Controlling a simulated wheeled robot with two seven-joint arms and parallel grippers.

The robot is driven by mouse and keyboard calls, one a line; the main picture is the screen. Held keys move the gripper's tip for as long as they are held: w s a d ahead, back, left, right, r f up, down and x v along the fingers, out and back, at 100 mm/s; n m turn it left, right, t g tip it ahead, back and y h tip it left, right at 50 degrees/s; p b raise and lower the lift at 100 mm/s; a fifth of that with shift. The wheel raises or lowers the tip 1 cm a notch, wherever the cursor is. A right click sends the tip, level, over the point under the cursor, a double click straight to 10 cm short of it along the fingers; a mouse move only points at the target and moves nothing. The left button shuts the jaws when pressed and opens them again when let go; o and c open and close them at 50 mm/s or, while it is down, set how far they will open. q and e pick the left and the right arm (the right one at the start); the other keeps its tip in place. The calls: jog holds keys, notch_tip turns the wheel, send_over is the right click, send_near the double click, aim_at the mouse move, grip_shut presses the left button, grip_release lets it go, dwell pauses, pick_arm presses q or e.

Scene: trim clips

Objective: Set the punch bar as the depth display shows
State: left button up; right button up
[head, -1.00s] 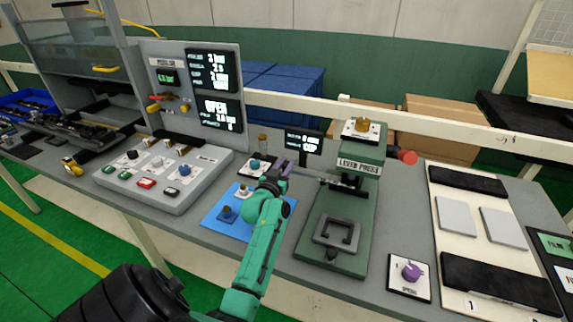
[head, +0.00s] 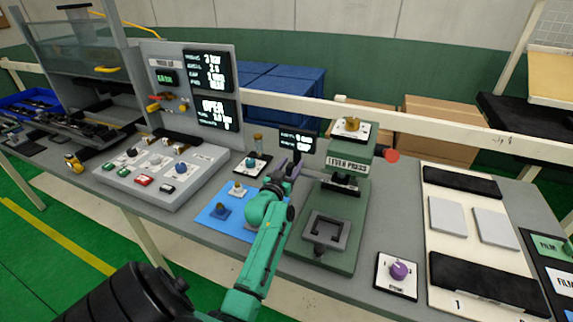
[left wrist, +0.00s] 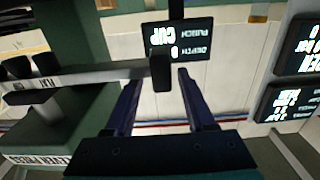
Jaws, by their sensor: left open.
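The green lever press (head: 337,200) stands right of centre on the bench, with a red-tipped lever (head: 391,156) at its right. The small depth display (head: 298,143) stands behind its left side; in the left wrist view the display (left wrist: 178,45) appears upside down and reads depth 0, punch CUP. A grey bar (left wrist: 90,74) runs from the press to a dark upright handle (left wrist: 161,73). My left gripper (left wrist: 158,78) is open, with the handle between its two fingers in that view; contact is unclear. My right gripper is not visible.
Left of my arm lie a blue mat (head: 218,211) with small knobs and a grey button console (head: 160,172). A purple dial (head: 399,270) sits front right of the press. A white panel (head: 460,215) with grey and black pads lies farther right.

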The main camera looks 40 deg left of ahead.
pick_arm(q)
jog(key=shift+s+f, duration=0.15)
jog(key=shift+s, duration=0.3)
jog(key=b+v, duration=0.3)
jog(key=v, duration=1)
jog(key=shift+s, duration=0.3)
jog(key=shift+d, duration=0.1)
